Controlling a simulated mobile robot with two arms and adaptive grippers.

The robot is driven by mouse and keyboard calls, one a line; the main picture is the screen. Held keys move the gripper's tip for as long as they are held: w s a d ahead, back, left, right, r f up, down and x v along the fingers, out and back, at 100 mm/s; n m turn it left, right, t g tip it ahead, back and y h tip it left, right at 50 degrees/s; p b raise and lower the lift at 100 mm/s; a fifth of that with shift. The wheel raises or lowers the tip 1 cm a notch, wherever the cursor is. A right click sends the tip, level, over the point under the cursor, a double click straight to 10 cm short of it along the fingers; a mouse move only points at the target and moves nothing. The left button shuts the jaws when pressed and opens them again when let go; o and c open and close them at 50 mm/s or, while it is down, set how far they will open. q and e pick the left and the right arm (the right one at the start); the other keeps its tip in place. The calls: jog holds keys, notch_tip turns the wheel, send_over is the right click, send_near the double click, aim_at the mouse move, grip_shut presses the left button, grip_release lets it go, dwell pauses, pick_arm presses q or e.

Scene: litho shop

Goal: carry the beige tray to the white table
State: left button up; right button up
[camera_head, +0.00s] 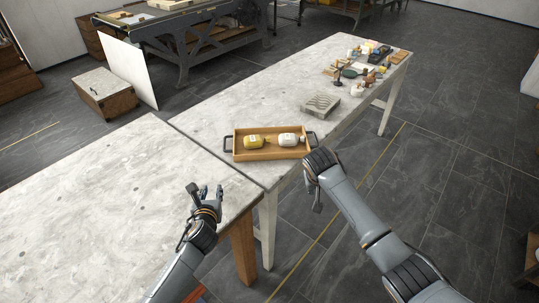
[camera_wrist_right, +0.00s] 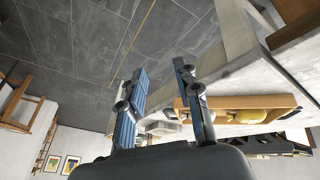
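The beige tray (camera_head: 269,154), wooden with dark handles at its ends, lies on the pale stone-topped table with white legs (camera_head: 215,103), close to its front edge and the seam with the adjoining table. A yellow bottle (camera_head: 254,141) and a white bottle (camera_head: 288,140) lie in it. My left gripper (camera_head: 205,193) is open and empty, in front of the tray's left end and apart from it. My right gripper (camera_head: 314,178) is beside the tray's right end near the handle. In the right wrist view its fingers (camera_wrist_right: 160,77) are apart, with the tray (camera_wrist_right: 225,101) beyond one finger.
The adjoining pale-topped table with brown legs (camera_head: 85,210) is bare. A grey slab (camera_head: 320,104) lies behind the tray. Several small bottles and tools crowd the far end. A white panel (camera_head: 127,70) leans by a low crate (camera_head: 106,94). Dark floor is open at right.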

pick_arm(q)
jog(key=shift+s+r, duration=0.1)
jog(key=shift+s, duration=0.25)
jog(key=shift+s+a, duration=0.1)
jog(key=shift+w+f, duration=0.25)
jog(key=shift+w, duration=0.05)
pick_arm(e)
jog(key=v, duration=1.1)
jog(key=shift+r, duration=0.4)
